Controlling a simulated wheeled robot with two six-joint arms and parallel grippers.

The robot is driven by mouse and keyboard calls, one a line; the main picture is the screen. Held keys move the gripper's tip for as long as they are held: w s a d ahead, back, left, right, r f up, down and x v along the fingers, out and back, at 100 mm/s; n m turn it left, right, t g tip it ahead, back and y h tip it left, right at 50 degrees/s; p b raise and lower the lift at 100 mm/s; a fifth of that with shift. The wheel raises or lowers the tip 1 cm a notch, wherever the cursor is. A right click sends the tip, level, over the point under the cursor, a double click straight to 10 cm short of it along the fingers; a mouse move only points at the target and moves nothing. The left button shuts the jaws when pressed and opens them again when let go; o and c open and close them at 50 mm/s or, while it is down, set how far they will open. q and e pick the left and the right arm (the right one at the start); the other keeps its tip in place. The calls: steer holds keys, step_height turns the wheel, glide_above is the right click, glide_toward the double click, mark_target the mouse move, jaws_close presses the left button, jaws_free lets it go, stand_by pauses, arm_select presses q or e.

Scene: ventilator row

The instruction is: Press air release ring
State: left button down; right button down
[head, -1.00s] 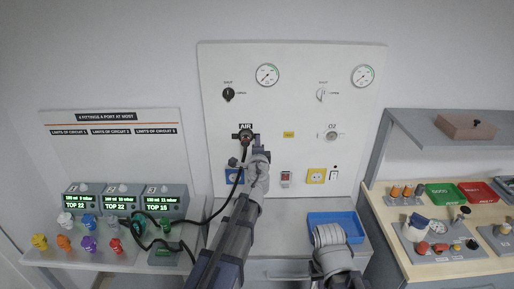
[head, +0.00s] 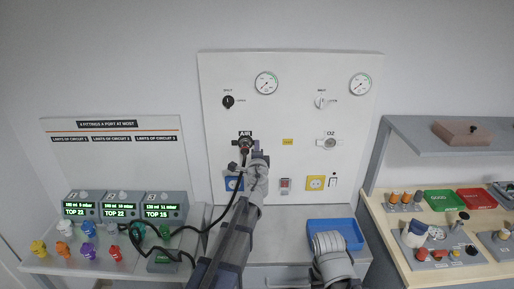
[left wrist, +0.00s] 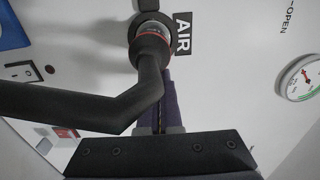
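The AIR outlet (head: 245,140) is on the white wall panel, below the shutoff knob. A black hose with a plug is at this outlet. In the left wrist view the plug (left wrist: 150,50) meets the outlet beside the AIR label, with a thin red-orange ring (left wrist: 152,31) around its top. My left gripper (head: 257,151) is close to the panel, just below and right of the outlet. In the left wrist view its purple fingers (left wrist: 163,108) look together, partly hidden behind the hose. I cannot tell whether they touch the ring. My right gripper is out of view; only my right arm shows.
The O2 outlet (head: 329,143) is at the right of the panel, with gauges above. The black hose (head: 203,230) hangs left to the ventilator units (head: 163,206). A blue tray (head: 345,232) is on the ledge. A side table (head: 405,270) with fittings stands right.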

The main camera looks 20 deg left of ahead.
arm_select(q)
steer(key=v, duration=1.4)
steer(key=s+d+f+n+g+y, duration=0.1)
steer(key=s+f+n+g, duration=0.4)
steer(key=f, duration=0.2)
steer(key=s+d+f+n+g, duration=0.1)
steer(key=s+f+n+g, duration=0.35)
steer(key=f, duration=0.35)
steer(key=s+d+f+g+h, duration=0.2)
steer(key=s+d+f+g, duration=0.1)
steer(key=s, duration=0.4)
steer(key=s+d+f+n+g+h, duration=0.1)
steer(key=s+d+f+g+h, duration=0.1)
steer(key=s+d+f+g, duration=0.2)
steer(key=s+d+g, duration=0.1)
steer(key=s+d, duration=0.2)
steer(key=d, duration=0.1)
steer(key=shift+s+d+h, duration=0.15)
steer(key=shift+d+h, duration=0.1)
steer(key=shift+h, duration=0.15)
